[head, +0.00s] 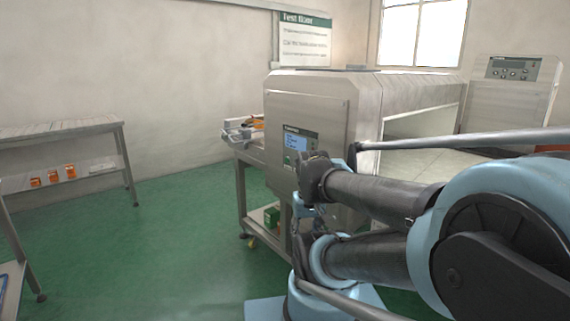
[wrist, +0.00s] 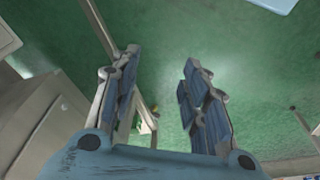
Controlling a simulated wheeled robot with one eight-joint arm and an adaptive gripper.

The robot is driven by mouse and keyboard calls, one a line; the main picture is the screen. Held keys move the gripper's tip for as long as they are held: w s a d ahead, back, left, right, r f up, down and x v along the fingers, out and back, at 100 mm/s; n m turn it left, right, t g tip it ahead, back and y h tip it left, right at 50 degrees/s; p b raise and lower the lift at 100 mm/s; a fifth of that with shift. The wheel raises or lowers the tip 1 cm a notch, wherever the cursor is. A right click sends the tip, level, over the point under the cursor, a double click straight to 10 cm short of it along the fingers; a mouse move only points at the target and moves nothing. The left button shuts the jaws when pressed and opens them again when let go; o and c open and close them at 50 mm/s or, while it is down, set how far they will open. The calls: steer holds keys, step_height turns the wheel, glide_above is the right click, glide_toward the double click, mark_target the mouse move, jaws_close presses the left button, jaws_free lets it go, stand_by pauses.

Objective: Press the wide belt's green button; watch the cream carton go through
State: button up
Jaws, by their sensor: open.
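A large steel detector cabinet (head: 310,100) stands in the centre of the head view. Its front panel (head: 297,140) has a blue-white screen and small controls, too small to tell a green button apart. A belt end or bench (head: 240,152) juts out at its left. I cannot make out a cream carton. My arm reaches in front of the cabinet's lower right part and hides some of it. In the wrist view my gripper (wrist: 158,70) is open and empty, its two fingers apart above green floor.
A second steel cabinet (head: 512,95) with a button panel stands at the back right. A steel rack (head: 62,130) with orange boxes (head: 53,175) stands at the left. Small orange and pale items (head: 245,125) lie left of the detector. Green floor (head: 170,240) between is clear.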

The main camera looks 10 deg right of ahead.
steer(key=shift+c, duration=0.5)
jaws_close()
stand_by(0.7)
